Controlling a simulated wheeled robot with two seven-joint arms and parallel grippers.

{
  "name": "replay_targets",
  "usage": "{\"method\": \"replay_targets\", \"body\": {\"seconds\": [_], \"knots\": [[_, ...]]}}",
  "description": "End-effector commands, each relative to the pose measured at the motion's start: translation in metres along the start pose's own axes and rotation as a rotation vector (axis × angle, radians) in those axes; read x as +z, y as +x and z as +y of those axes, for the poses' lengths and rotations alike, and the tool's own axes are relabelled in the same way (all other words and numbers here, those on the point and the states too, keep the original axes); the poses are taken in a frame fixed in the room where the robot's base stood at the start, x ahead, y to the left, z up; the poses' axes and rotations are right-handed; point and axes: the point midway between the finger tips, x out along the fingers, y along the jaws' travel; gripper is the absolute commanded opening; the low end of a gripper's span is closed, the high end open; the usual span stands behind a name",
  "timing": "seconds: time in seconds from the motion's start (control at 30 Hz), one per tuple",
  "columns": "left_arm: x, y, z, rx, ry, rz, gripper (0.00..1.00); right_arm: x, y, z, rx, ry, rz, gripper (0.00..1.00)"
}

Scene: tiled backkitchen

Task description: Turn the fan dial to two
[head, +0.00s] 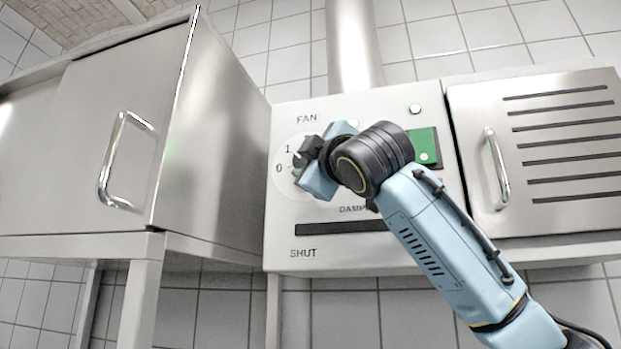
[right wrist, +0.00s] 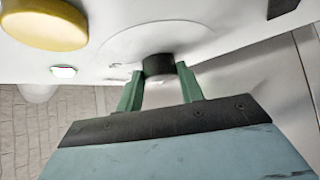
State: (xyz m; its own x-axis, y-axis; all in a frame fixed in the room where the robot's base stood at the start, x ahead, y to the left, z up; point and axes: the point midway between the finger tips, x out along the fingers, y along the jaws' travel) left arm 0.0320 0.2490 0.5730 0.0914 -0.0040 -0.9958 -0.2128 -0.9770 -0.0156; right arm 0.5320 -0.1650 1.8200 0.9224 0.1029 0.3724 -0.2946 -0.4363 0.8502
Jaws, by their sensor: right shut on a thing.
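The fan dial (head: 299,161) is on the pale control panel (head: 290,232), below the word FAN. The marks 0 and 1 show at its left; the other marks are hidden behind my right gripper (head: 306,160). In the right wrist view the dial is a short black round knob (right wrist: 158,65) on a pale round plate. My right gripper (right wrist: 160,85) is shut on the knob, with one green finger on each side. The dial's pointer cannot be read clearly. My left gripper is not in view.
A damper slot (head: 335,228) marked SHUT runs below the dial. A green switch plate (head: 426,146) is at its right, partly behind my arm. A steel cabinet (head: 130,130) juts out at the left. A slatted door (head: 540,150) with a handle is at the right.

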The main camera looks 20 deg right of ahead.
Motion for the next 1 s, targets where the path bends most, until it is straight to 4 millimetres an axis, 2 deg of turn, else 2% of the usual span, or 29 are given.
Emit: {"method": "replay_targets", "body": {"seconds": [0.03, 0.1, 0.4, 1.0], "knots": [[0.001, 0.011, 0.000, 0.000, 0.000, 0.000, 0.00, 0.001, -0.001, -0.009, 0.026, 0.035, 0.001, 0.15], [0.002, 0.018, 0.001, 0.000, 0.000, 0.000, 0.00, 0.000, -0.001, -0.010, 0.073, 0.081, 0.002, 0.15], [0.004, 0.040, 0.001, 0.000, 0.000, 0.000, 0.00, -0.001, 0.001, -0.014, 0.271, 0.282, 0.000, 0.15], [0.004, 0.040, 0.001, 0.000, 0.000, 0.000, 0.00, -0.004, 0.005, -0.015, 0.543, 0.551, -0.003, 0.15]]}}
